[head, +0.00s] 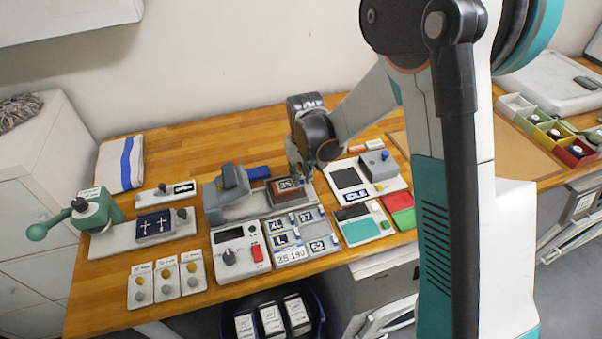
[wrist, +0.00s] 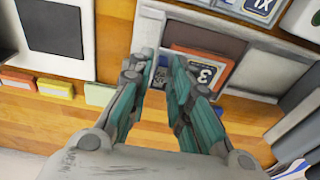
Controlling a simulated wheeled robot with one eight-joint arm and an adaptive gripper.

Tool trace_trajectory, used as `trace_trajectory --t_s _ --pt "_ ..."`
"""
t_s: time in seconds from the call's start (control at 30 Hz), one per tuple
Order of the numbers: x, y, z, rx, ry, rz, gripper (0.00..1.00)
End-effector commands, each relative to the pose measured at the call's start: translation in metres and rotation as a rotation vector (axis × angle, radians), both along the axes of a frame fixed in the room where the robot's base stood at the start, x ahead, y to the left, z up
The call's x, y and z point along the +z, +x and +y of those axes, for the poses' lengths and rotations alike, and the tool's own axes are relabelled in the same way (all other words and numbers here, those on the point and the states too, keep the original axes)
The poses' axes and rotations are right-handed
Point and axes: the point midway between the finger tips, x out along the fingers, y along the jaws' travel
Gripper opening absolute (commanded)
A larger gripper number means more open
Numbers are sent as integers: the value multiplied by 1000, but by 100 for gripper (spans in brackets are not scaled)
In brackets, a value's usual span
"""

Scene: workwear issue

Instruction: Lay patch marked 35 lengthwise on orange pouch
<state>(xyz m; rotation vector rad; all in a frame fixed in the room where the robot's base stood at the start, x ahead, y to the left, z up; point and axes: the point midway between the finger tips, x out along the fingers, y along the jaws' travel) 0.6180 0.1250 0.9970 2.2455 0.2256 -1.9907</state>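The patch marked 35 (head: 286,184) has white lettering on a dark ground and lies on the orange pouch (head: 271,194) on the grey press in the head view. In the wrist view the patch (wrist: 207,74) shows only its 3, and the rest is behind my right finger. The orange pouch (wrist: 228,62) shows around it. My gripper (head: 304,178) is low beside the patch's right end. In the wrist view my gripper (wrist: 159,68) has its two fingertips a little apart, with a small bluish surface visible between them. I see nothing clearly held.
The grey press (head: 225,205) has a raised head to the left of the pouch. A tray of marked patches (head: 299,237) and a control box with a knob (head: 238,250) stand in front. A dark-screened panel (head: 350,180) lies to the right. Bare wood is behind.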

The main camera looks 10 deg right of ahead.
Motion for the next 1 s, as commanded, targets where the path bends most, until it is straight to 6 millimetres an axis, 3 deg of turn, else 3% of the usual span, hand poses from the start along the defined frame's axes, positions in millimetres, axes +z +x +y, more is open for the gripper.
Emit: trace_trajectory --t_s 0.47,1.0 --pt "8 -1 0 0 0 0 29" --pt "106 -12 -2 0 0 0 29"
